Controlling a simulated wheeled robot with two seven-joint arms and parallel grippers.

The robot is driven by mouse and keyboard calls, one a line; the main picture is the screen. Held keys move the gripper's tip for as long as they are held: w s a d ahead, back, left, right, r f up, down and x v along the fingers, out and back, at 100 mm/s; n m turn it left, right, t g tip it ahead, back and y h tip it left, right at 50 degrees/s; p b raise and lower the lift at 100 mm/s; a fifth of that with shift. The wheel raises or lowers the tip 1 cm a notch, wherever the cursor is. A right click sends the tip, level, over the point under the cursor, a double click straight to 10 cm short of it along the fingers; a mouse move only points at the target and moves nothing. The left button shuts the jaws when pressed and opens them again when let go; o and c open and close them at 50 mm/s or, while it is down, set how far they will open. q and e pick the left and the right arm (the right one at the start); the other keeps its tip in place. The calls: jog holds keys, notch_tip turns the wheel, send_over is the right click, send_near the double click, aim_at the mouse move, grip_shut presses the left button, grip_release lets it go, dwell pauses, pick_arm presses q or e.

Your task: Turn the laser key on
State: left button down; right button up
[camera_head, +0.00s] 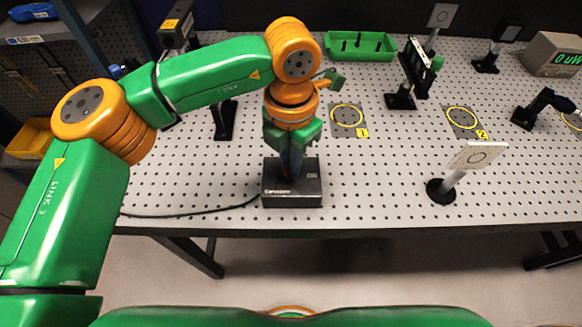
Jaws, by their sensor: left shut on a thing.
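A small black box (306,198) with white lettering on its front stands near the front edge of the perforated table. My left gripper (291,168) points down onto the top of this box. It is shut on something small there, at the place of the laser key. The key itself is hidden by the fingers, so its turn angle cannot be seen. My right gripper is not in view.
A white target card on a post (478,155) stands right of the box. Marked yellow circles 1 (347,116) and 2 (462,120) lie behind. A green tray (360,47), optics mounts and a meter (553,55) stand farther back. A black cable (190,215) runs left from the box.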

pick_arm(q)
jog(key=m+b, duration=0.1)
jog(key=m, duration=0.3)
jog(key=shift+m, duration=0.3)
jog(key=shift+m+b, duration=0.45)
jog(key=shift+m, duration=1.75)
jog(key=c, duration=0.9)
grip_release()
jog(key=shift+c, duration=0.2)
notch_tip(320, 180, up, 7)
jog(key=shift+r, duration=0.1)
